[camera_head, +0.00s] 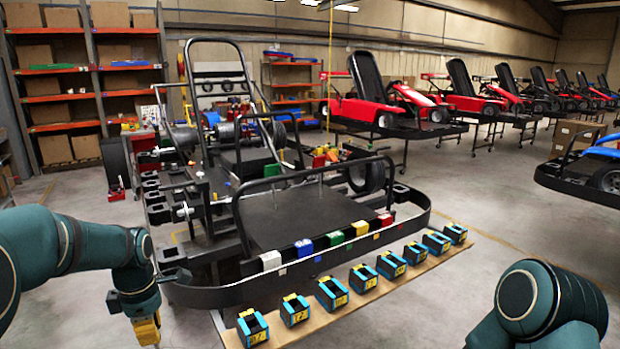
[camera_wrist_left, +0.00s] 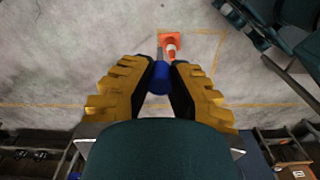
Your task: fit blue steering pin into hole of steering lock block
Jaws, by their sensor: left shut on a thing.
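My left gripper (camera_head: 148,332) is at the lower left of the head view, left of the kart frame's front corner. In the left wrist view, its yellow-and-black fingers (camera_wrist_left: 160,80) are shut on the blue steering pin (camera_wrist_left: 160,76), seen nearly end-on above the concrete floor. The pin cannot be made out in the head view. Black blocks sit along the kart's left side, one at the front-left corner (camera_head: 172,256); I cannot tell which is the steering lock block, and no hole is clear. My right gripper is out of view.
The kart frame (camera_head: 300,215) on its stand fills the middle. Several blue-and-black blocks (camera_head: 331,293) stand in a row on a wooden board (camera_head: 300,333) in front. An orange cone (camera_wrist_left: 171,46) stands on the floor in the left wrist view.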

